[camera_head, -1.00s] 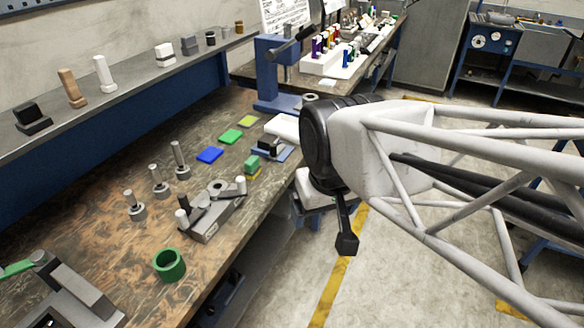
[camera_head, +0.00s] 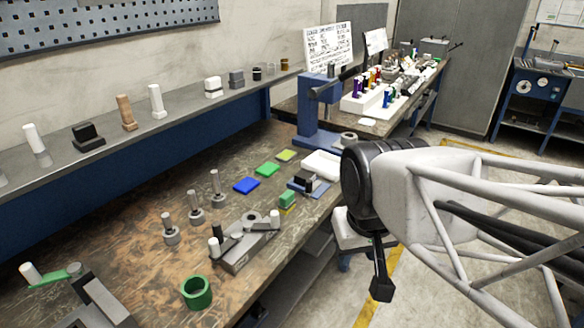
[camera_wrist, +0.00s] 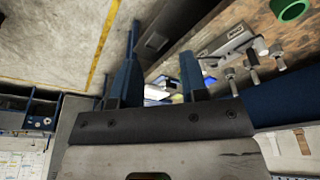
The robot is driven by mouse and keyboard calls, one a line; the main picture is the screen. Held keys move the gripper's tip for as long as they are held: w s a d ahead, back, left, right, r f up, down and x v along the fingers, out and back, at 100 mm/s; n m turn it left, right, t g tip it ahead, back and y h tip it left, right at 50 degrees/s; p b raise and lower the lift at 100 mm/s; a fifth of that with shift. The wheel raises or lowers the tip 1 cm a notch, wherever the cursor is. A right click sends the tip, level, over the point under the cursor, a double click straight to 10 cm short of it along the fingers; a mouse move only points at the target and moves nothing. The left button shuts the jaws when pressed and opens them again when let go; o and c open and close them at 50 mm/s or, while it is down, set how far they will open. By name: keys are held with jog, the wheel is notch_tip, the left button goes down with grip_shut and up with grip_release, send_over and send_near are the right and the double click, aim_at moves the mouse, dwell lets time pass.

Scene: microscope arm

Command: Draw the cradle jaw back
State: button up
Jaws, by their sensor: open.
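I cannot tell for certain which part is the cradle jaw. A small blue-based fixture (camera_head: 318,190) at the bench's front edge carries a black block (camera_head: 302,181), with a green block (camera_head: 287,200) beside it. A grey fixture (camera_head: 238,256) with white-tipped levers stands nearer, and a grey fixture (camera_head: 102,300) with a green lever is at the lower left. My gripper (camera_head: 381,285) hangs beyond the bench edge, right of the blue-based fixture and apart from it. In the wrist view my gripper (camera_wrist: 160,62) is open and empty, its blue fingers spread. My wrist hides part of the bench edge.
A green ring (camera_head: 196,292) and several upright posts (camera_head: 194,208) stand on the bench. Coloured mats (camera_head: 246,185) lie behind the blue-based fixture, near a blue stand (camera_head: 318,110). A shelf (camera_head: 190,108) holds small parts. The floor (camera_head: 440,290) right of the bench is open.

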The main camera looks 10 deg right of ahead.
jog(key=shift+w+r, duration=0.3)
jog(key=shift+w, duration=0.4)
jog(key=c, duration=0.5)
jog(key=shift+n+g, duration=0.8)
jog(key=shift+n, duration=0.1)
jog(key=w+r, duration=0.1)
jog(key=w, duration=0.3)
jog(key=w+r, duration=0.1)
jog(key=w, duration=0.3)
jog(key=w+r, duration=0.1)
jog(key=w, duration=0.4)
jog(key=shift+d+r, duration=0.1)
jog(key=shift+r, duration=0.3)
grip_shut()
jog(key=w+f+n+g+h, duration=0.1)
jog(key=w+f+n+g, duration=0.15)
jog(key=w, duration=1.25)
jog(key=w+f+n+g, duration=0.1)
jog(key=w+f, duration=0.2)
jog(key=w, duration=1.2)
jog(key=w+a+f+n, duration=0.1)
jog(key=w+f, duration=0.3)
jog(key=w, duration=0.3)
jog(key=w+f+g+h, duration=0.1)
jog(key=w+f, duration=0.4)
jog(key=w, duration=0.2)
jog(key=shift+a+n, duration=0.35)
jog(key=shift+a, duration=0.05)
